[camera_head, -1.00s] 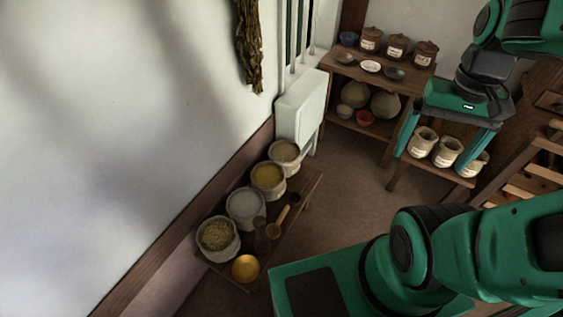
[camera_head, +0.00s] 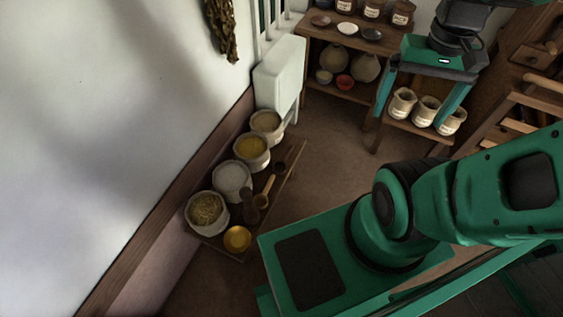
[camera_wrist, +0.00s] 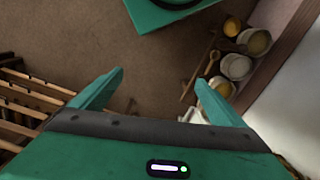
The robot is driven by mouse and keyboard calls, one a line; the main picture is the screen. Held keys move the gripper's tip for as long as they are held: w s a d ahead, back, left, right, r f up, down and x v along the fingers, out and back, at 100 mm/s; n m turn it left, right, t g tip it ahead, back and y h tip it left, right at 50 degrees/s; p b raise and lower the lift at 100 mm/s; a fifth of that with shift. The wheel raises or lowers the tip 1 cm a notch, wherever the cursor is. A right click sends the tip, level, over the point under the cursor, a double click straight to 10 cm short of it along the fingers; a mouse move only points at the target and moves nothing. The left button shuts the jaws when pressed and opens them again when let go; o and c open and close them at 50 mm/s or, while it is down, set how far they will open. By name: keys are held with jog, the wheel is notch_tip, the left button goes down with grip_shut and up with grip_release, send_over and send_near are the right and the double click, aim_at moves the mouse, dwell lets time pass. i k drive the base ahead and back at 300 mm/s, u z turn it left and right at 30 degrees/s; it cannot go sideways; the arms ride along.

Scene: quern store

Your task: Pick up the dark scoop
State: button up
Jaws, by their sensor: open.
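A small dark item (camera_head: 279,168), which looks like the dark scoop, lies at the right side of a low wooden bench (camera_head: 291,160) along the wall. A lighter wooden scoop (camera_head: 262,200) lies nearer, with a brown item (camera_head: 249,211) beside it; their exact shapes are too small to tell. My gripper (camera_head: 410,120) is open and empty, its fingers pointing down, well to the right of the bench and apart from it. In the wrist view the gripper (camera_wrist: 158,77) has only floor between its fingers, and the light scoop (camera_wrist: 212,56) shows to the right.
A shelf (camera_head: 314,93) with jars and pots stands at the back, close to my gripper. Open floor (camera_head: 330,150) lies between.

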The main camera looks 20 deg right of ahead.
aim_at(279, 167)
jog(key=u, duration=2)
jog(key=k, duration=0.8)
jog(key=z, duration=1.7)
jog(key=i, duration=0.9)
jog(key=z, duration=0.05)
